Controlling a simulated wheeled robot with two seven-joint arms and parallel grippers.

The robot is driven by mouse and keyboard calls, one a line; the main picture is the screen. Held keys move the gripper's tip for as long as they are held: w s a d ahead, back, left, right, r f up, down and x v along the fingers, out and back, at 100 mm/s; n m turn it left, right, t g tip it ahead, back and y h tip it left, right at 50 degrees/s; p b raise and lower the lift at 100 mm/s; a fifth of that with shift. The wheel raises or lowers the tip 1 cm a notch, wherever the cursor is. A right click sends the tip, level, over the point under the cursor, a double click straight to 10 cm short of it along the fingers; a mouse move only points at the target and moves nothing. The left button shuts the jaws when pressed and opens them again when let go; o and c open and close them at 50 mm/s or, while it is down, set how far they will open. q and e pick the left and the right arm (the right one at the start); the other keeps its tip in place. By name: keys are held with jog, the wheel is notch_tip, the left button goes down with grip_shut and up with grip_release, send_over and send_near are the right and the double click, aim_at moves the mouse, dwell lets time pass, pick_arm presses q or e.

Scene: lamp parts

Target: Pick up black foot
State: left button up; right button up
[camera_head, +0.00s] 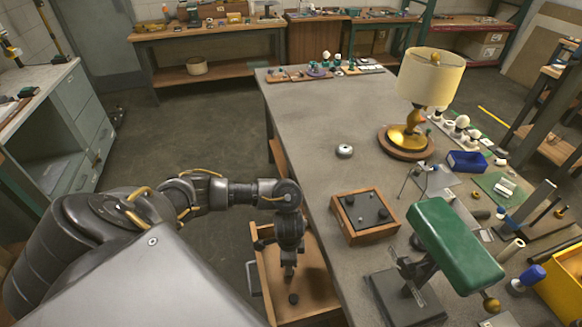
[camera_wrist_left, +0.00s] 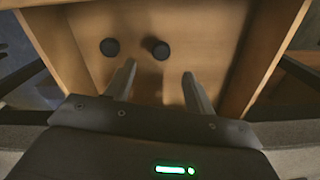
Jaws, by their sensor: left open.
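In the left wrist view two small round black feet lie on the floor of an open wooden drawer (camera_wrist_left: 200,30). One black foot (camera_wrist_left: 110,47) is to the left of the fingers, and the other black foot (camera_wrist_left: 157,48) shows just beyond the gap between the fingertips. My left gripper (camera_wrist_left: 159,70) is open and empty, pointing down into the drawer. In the head view my left gripper (camera_head: 288,268) hangs over the drawer (camera_head: 318,283), with one black foot (camera_head: 293,298) visible just below it. The other foot cannot be made out there. My right gripper is not in view.
The drawer's walls stand close around my left gripper. The table's left middle is clear.

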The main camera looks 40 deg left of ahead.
pick_arm(q)
notch_tip(320, 180, down, 2)
jog(key=shift+b, duration=0.3)
jog(key=shift+w+f, duration=0.1)
jog(key=shift+f, duration=0.25)
jog(key=shift+w+f, duration=0.1)
jog(key=shift+f, duration=0.15)
jog(key=shift+a+f+b, duration=0.1)
jog(key=shift+f+b, duration=0.5)
jog(key=shift+f, duration=1.8)
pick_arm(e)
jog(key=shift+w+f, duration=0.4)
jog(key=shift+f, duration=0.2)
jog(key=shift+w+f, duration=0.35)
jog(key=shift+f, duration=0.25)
pick_arm(q)
jog(key=shift+c, duration=0.4)
jog(key=c, duration=0.9)
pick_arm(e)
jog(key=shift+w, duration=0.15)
